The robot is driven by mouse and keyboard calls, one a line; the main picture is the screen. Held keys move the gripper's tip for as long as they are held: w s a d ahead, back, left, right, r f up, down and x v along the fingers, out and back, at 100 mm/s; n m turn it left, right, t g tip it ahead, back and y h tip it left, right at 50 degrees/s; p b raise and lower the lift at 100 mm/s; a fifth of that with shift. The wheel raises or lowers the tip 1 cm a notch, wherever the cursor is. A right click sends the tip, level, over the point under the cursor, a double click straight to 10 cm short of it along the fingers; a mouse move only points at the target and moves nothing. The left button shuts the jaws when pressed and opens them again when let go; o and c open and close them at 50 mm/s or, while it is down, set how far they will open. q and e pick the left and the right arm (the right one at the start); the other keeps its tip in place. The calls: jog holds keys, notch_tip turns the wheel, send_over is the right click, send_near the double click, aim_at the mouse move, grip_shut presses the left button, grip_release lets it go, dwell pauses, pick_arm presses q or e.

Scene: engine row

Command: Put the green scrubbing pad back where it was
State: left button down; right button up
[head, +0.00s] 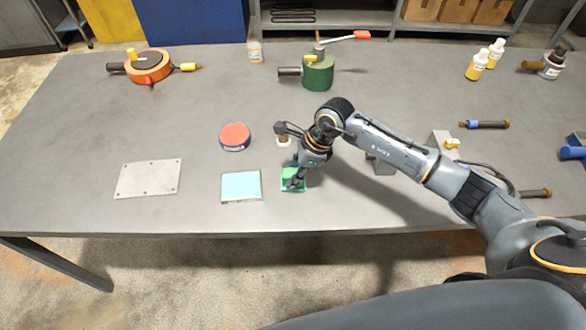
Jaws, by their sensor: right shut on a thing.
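The green scrubbing pad (288,174) is near the front edge of the grey table (80,190), right of the light blue square pad (241,187). My right gripper (293,183) reaches down over it from the right and is shut on it. The fingers cover part of the pad. A darker teal-green edge shows around its lower side; I cannot tell if this is part of the pad or a surface under it. I also cannot tell whether the pad touches the table. My left gripper is not in view.
A red-topped round tin (235,136) and a metal plate (149,178) lie to the left. A small pale bottle (283,140) stands close behind my gripper. A green device (318,73) and an orange one (149,66) stand farther back.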

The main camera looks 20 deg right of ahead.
jog(key=shift+f, duration=0.1)
jog(key=shift+f+b, duration=0.1)
jog(key=shift+b, duration=0.2)
jog(key=o, duration=1)
